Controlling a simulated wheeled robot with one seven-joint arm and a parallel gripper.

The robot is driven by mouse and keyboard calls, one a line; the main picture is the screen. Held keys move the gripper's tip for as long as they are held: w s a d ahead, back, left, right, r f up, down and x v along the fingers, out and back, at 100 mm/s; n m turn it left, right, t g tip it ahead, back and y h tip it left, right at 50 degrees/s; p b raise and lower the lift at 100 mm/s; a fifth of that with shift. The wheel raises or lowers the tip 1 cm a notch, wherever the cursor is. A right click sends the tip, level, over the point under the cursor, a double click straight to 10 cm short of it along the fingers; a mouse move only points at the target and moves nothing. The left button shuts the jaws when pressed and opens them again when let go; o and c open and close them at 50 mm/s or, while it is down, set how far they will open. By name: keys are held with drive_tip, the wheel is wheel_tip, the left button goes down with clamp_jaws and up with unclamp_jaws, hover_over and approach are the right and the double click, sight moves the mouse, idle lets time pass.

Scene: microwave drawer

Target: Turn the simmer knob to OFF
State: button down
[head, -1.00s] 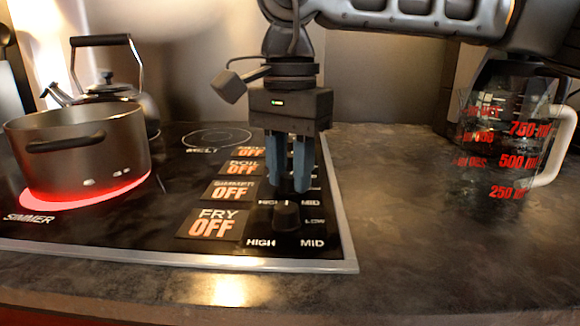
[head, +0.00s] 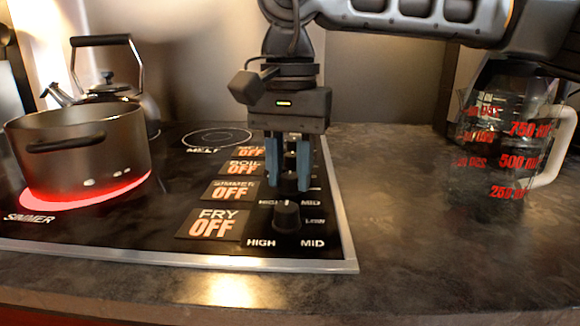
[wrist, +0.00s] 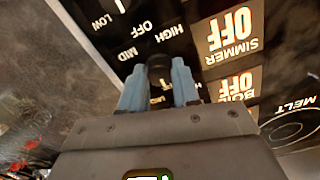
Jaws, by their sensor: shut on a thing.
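The simmer knob (head: 289,181) is a dark upright knob in the column of knobs at the right of the cooktop, beside the "SIMMER OFF" display (head: 233,190). My gripper (head: 288,186) points down over it, with its blue-grey fingers on either side of the knob. In the wrist view my gripper (wrist: 160,85) has the dark knob (wrist: 158,68) between its fingertips, and the "SIMMER OFF" display (wrist: 231,35) shows to the right. The fingers partly hide the knob, and its pointer direction cannot be told.
The fry knob (head: 287,217) stands just in front of my gripper. A pot (head: 85,155) sits on the red-glowing simmer burner (head: 50,200) at left, with a kettle (head: 110,85) behind. A measuring jug (head: 510,150) stands at right. The counter (head: 400,220) between is clear.

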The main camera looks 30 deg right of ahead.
sight(290, 175)
drive_tip(key=c, duration=0.8)
unclamp_jaws()
drive_tip(key=shift+r, duration=0.1)
wheel_tip(290, 175, up, 8)
drive_tip(key=shift+f+p, duration=0.2)
drive_tip(key=shift+p, duration=0.55)
